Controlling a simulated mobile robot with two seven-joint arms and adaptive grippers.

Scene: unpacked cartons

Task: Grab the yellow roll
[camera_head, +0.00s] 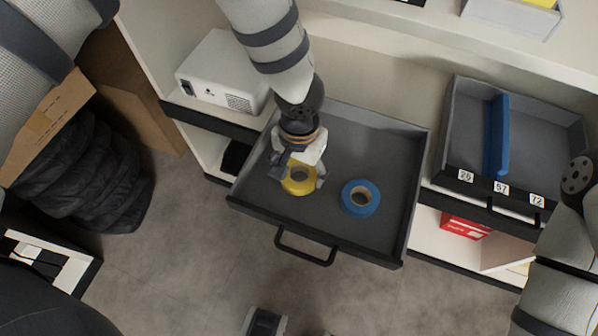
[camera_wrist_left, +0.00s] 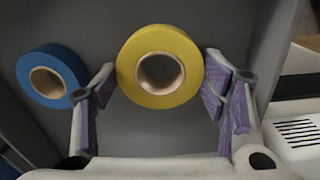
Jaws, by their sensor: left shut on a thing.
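The yellow roll (camera_head: 299,186) is a ring of tape with a pale core, inside the open grey drawer (camera_head: 345,142). My left gripper (camera_head: 298,180) reaches down into the drawer and is shut on the yellow roll, with one finger on each side of it. In the left wrist view the yellow roll (camera_wrist_left: 186,52) sits between the purple-padded fingers (camera_wrist_left: 160,85). I cannot tell whether it is clear of the drawer floor. My right gripper is not clearly visible.
A blue roll (camera_head: 373,205) lies in the drawer just right of the yellow one. A white projector-like box (camera_head: 222,72) stands on the shelf to the left. A second grey drawer (camera_head: 456,120) with a blue divider (camera_head: 497,135) and number labels is at right.

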